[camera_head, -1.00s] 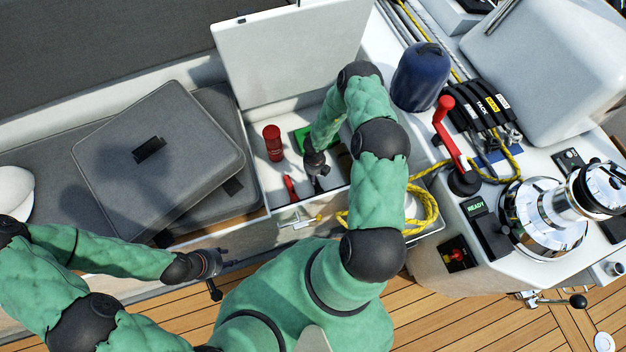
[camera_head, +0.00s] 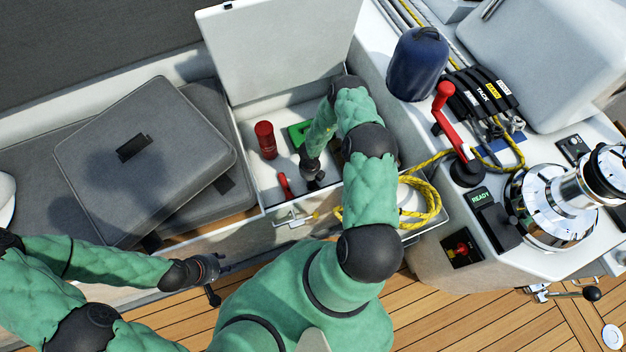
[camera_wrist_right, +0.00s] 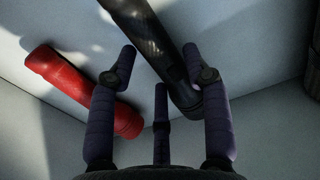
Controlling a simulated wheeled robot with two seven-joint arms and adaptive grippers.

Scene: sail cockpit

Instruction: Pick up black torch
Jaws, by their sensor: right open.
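The black torch (camera_wrist_right: 152,45) lies on the white locker floor in the right wrist view, slanting from upper left to centre right. Its lower end lies between the fingers of my right gripper (camera_wrist_right: 160,62), nearer the right finger. The fingers are open and apart; whether one touches the torch I cannot tell. In the head view my right gripper (camera_head: 312,178) reaches down into the open locker, and the arm hides the torch there. My left gripper (camera_head: 212,280) hangs in front of the bench, away from the locker; its fingers are too small to read.
The locker (camera_head: 245,160) also holds a red canister (camera_head: 265,140), a smaller red item (camera_head: 285,186) and a green item (camera_head: 298,134). A red cylinder (camera_wrist_right: 85,88) lies left of my right gripper. Yellow rope (camera_head: 425,200) hangs at the right. The lid (camera_head: 280,50) stands open.

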